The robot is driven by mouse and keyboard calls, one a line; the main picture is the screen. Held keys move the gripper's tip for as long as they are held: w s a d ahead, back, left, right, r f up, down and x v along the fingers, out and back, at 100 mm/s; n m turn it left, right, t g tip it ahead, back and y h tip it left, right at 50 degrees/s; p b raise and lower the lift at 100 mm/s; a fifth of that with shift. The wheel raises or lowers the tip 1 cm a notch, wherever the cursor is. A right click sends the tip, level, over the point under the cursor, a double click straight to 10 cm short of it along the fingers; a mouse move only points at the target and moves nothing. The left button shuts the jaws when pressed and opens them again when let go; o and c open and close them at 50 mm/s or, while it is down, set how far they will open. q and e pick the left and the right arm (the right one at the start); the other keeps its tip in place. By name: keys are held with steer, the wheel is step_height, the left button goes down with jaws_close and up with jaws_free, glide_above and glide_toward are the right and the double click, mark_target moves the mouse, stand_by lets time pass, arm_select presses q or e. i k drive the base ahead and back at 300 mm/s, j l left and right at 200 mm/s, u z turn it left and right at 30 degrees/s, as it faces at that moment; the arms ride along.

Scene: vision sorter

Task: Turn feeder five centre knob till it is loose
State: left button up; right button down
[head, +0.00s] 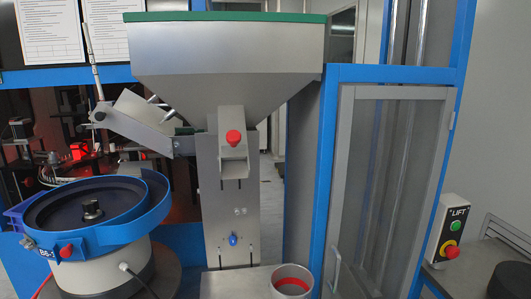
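A bowl feeder (140,225) with a blue rim stands at the lower left. A dark centre knob (92,209) stands upright in the middle of its dark bowl floor. A small label (46,253) on the feeder's front is too small to read surely, so I cannot confirm the feeder's number. A red knob (66,251) sits on the front of the blue rim, beside the label. Whether the centre knob is tight or loose does not show. Neither of my grippers is in view.
A grey hopper (225,60) on a column stands right of the bowl, its chute bearing a red knob (233,137). A tilted tray (140,120) overhangs the bowl's back. A round container (291,284) stands at the bottom. A blue-framed lift (327,190) and its control box (450,232) are right.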

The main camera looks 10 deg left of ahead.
mark_target(91, 206)
steer(key=u, duration=1.35)
steer(key=z, duration=1.35)
steer(key=j+u, duration=0.45)
steer(key=u, duration=0.25)
steer(key=i+j+u, duration=0.1)
steer(key=u, duration=0.3)
steer(key=i+j, duration=0.05)
steer(key=j, duration=0.05)
